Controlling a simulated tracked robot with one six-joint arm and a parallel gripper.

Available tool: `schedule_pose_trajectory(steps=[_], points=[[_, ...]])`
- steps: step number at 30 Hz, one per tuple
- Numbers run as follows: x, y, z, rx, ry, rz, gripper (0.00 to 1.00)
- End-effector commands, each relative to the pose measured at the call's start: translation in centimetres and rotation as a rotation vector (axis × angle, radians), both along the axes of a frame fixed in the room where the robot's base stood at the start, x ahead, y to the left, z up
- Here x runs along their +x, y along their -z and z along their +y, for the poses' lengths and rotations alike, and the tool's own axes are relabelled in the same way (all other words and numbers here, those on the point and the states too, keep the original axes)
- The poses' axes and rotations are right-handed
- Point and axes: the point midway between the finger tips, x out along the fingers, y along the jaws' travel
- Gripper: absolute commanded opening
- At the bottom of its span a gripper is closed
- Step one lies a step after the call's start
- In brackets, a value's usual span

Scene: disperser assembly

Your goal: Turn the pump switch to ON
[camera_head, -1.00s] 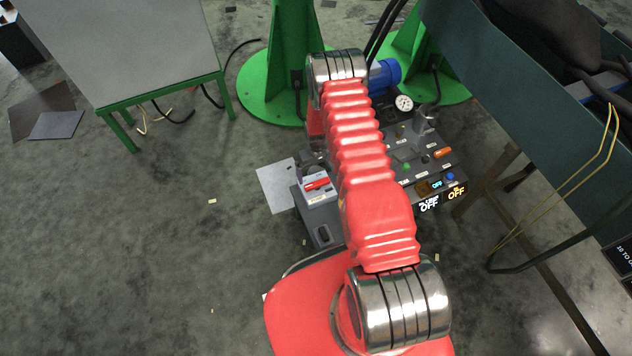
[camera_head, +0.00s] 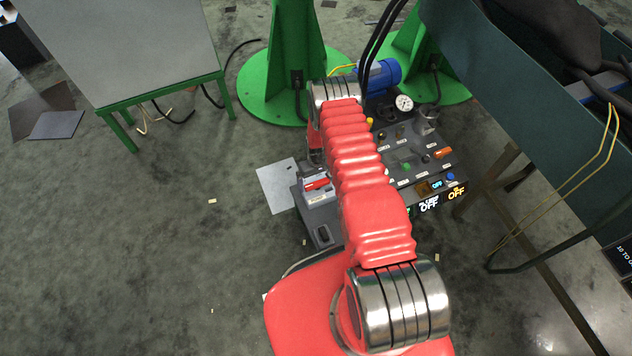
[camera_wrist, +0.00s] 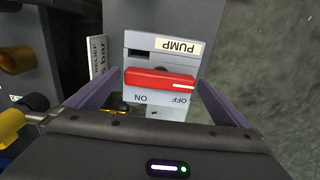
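The pump switch shows in the wrist view as a red bar handle (camera_wrist: 160,80) on a light grey box with a PUMP label (camera_wrist: 178,46). The bar lies crosswise, with its white mark at the right end near the upside-down OFF text. ON is printed to the left of OFF. My gripper (camera_wrist: 157,88) is open, with one finger left and one right of the switch; contact cannot be told. In the head view, the red handle (camera_head: 317,184) is visible to the left of my arm, and my gripper is mostly hidden.
The control panel (camera_head: 425,165) has knobs, a gauge (camera_head: 404,103) and displays reading OFF (camera_head: 429,204). A blue motor (camera_head: 382,74) stands behind it. An orange-brown knob (camera_wrist: 14,60) is left of the switch in the wrist view. Open floor (camera_head: 170,250) lies left.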

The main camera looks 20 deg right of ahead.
Motion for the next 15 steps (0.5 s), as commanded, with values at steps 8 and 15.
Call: schedule_pose_trajectory(steps=[8,15], points=[[-0.01,-0.02,0.00,0.000,0.000,0.000,0.81],[-0.01,-0.03,0.00,0.000,0.000,0.000,0.64]])
